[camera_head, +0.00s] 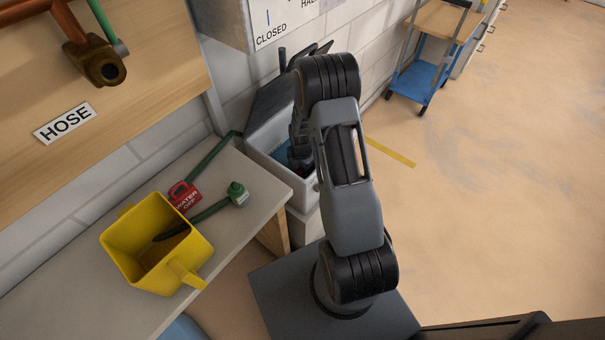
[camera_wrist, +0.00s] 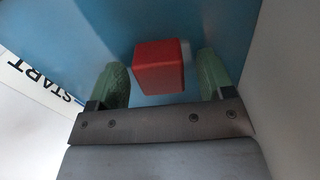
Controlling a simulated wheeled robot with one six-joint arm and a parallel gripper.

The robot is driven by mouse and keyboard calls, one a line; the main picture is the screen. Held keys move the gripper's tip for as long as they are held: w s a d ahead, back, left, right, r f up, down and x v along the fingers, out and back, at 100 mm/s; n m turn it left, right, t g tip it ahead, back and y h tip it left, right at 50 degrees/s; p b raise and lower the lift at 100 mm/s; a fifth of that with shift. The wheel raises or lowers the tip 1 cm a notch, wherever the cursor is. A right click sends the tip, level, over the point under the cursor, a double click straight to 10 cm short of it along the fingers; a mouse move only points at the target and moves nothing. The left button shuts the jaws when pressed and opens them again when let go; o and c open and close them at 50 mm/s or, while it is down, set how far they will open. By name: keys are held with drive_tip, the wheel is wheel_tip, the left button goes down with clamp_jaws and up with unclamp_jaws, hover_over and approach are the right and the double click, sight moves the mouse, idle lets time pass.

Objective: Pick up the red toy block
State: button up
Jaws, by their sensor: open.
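The red toy block (camera_wrist: 159,66) shows in the wrist view, on a blue surface (camera_wrist: 100,28) inside a pale-walled container. My gripper (camera_wrist: 162,84) is open, with one green finger to the left of the block and one to the right. The block lies between the fingers, toward their tips, with a gap visible on each side. In the head view my arm reaches into a white bin (camera_head: 265,150) with a blue inside. The arm hides most of the bin, and the block cannot be made out clearly there.
Pale container walls stand close on both sides in the wrist view. A blue cart (camera_head: 415,82) stands at the back; the floor at right is clear.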

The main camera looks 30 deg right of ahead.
drive_tip(key=shift+f, duration=1.55)
drive_tip(key=shift+c, duration=0.3)
drive_tip(key=c, duration=0.9)
drive_tip(key=shift+r, duration=0.1)
drive_tip(key=shift+c, duration=0.2)
